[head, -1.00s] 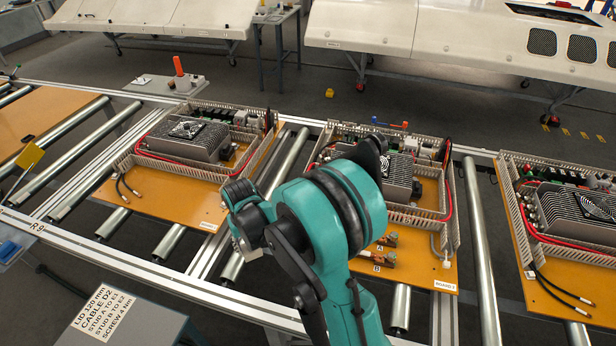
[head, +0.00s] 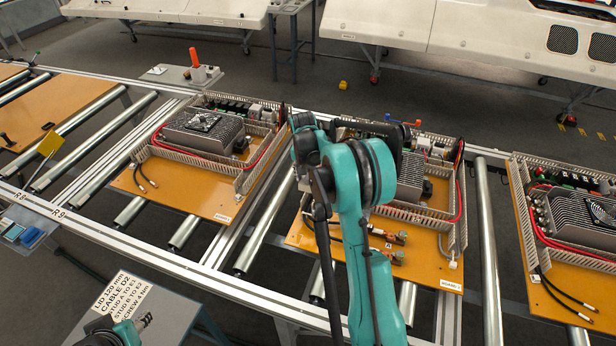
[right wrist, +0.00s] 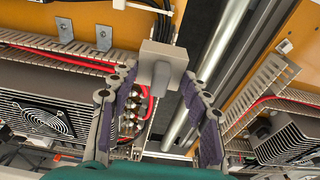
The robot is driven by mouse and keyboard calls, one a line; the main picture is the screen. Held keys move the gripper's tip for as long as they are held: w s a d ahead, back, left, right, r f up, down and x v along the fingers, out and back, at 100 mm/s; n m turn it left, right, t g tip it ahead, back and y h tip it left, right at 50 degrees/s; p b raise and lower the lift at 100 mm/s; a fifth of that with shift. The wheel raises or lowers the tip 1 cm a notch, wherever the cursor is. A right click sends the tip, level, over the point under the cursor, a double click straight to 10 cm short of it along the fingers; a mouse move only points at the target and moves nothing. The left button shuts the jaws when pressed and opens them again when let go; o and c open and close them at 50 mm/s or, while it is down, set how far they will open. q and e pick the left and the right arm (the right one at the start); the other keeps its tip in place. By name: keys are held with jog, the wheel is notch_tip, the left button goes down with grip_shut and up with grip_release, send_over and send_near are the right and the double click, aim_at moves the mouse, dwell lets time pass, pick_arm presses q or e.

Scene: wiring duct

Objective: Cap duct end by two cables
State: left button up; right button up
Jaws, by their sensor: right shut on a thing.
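My right gripper (right wrist: 160,82) is shut on a small grey cap-like block (right wrist: 163,65), held between its purple-padded fingers in the right wrist view. In the head view, my right wrist is over the left edge of the middle board (head: 425,270), and its fingers are mostly hidden. Slotted grey duct (head: 425,212) runs around this board; its left end is behind my arm. Black cables (right wrist: 163,6) show beyond the block in the wrist view. I cannot tell whether the block touches the duct. Part of my left arm shows at the lower left; its jaw state is unclear.
Similar boards stand left (head: 175,195) and right on the roller conveyor (head: 262,226). A finned unit with a fan (head: 205,132) sits on the left board. A sign (head: 122,296) lies on a grey table at the lower left. A gap with rollers separates the boards.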

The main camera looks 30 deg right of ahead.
jog(key=shift+f+b, duration=2.05)
jog(key=shift+f, duration=0.85)
jog(key=shift+f+b, duration=1.7)
jog(key=shift+f, duration=0.4)
jog(key=o, duration=1)
jog(key=r, duration=0.4)
jog(key=a+r, duration=0.1)
jog(key=r, duration=0.3)
jog(key=s+r, duration=0.1)
jog(key=r, duration=0.3)
jog(key=shift+s+a, duration=0.1)
jog(key=shift+a, duration=0.15)
